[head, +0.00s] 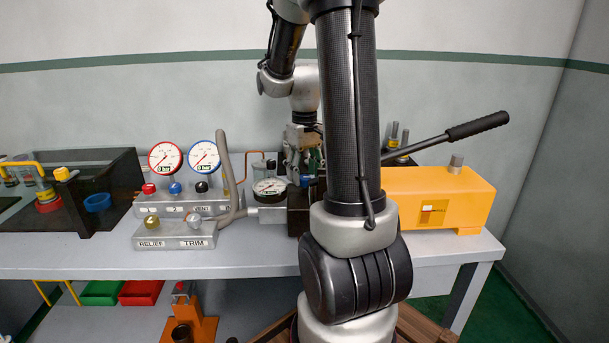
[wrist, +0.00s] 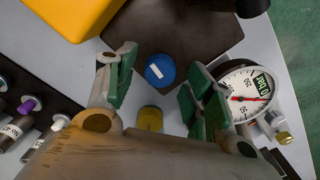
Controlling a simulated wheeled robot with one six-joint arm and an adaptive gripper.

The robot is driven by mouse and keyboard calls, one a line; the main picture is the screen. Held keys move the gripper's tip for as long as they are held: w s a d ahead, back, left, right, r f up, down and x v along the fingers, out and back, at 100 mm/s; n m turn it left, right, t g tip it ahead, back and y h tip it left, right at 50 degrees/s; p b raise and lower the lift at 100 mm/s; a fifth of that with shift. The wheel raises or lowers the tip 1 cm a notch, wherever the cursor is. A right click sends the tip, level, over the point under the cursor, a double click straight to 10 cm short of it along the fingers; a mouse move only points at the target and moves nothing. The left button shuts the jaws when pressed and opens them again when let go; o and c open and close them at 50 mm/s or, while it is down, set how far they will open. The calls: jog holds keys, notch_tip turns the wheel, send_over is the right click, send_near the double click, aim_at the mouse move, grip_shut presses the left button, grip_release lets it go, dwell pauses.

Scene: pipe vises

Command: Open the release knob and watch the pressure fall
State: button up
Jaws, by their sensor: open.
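My gripper (head: 305,150) is above the pump area in the head view, partly behind my own arm. In the wrist view its green-padded fingers (wrist: 160,82) are apart and empty. A blue round knob with a white mark (wrist: 161,70) shows between and beyond the fingers; I cannot tell how far below them it is. The blue knob also shows in the head view (head: 306,181), beside my arm. A yellow cap (wrist: 150,118) shows nearer the palm. The pump's dial gauge (wrist: 236,93), also in the head view (head: 269,189), has a display that seems to read 0 bar.
The yellow tank (head: 440,197) and the black-gripped pump lever (head: 476,125) are at the right. Red-rimmed (head: 165,158) and blue-rimmed (head: 204,156) gauges stand at the left, behind the RELIEF/TRIM block (head: 175,236). A grey hose (head: 223,165) rises beside them.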

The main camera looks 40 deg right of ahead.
aim_at(304, 177)
notch_tip(304, 177, up, 11)
dwell(0.3)
dwell(0.5)
